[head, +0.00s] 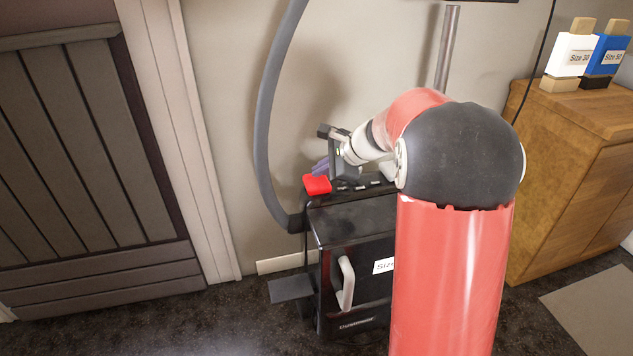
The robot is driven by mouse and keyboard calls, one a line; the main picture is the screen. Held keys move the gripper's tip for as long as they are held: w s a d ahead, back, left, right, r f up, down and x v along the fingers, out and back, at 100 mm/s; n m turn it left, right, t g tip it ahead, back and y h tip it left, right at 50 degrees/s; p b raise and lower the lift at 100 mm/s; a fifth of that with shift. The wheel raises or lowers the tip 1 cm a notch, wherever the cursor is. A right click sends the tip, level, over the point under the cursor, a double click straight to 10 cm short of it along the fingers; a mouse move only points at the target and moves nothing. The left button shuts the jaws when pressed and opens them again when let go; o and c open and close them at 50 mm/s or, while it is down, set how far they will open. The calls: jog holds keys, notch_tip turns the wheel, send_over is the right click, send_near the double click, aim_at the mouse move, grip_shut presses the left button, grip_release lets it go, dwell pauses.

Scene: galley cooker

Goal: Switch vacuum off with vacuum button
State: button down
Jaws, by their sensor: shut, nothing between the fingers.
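The vacuum (355,224) is a black box-shaped unit standing on the floor in the head view, with a light handle on its front. A red button (317,184) sits at the left end of its top edge; I take it to be the vacuum button. My gripper (322,166) is at the top of the vacuum, just above and beside the red part. Its fingers are shut and hold nothing. I cannot tell whether the fingertips touch the red part. My own arm hides the right side of the vacuum.
A grey hose (266,110) curves up from the vacuum's left side. A dark slatted door (90,150) is at the left. A wooden cabinet (570,190) with white and blue size-labelled items stands at the right. Dark floor is open in front on the left.

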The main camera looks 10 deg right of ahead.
aim_at(321, 181)
jog(key=shift+r+p, duration=2.15)
jog(key=shift+r, duration=0.65)
jog(key=shift+f, duration=0.1)
jog(key=s+a+r+n+g+h+p, duration=0.1)
jog(key=s+a+r+n+h, duration=0.15)
jog(key=s+n, duration=0.65)
jog(key=s+a+r+n+g+h+p, duration=0.1)
jog(key=s+r+n, duration=0.3)
jog(key=s, duration=1.1)
jog(key=s+d+n+h, duration=0.1)
jog(key=s+n, duration=0.1)
jog(key=s, duration=0.3)
jog(key=s+d+f+n+t+h, duration=0.1)
jog(key=s+n+h, duration=0.1)
jog(key=s+n, duration=0.1)
jog(key=shift+s+d+f, duration=0.3)
jog(key=shift+s, duration=0.6)
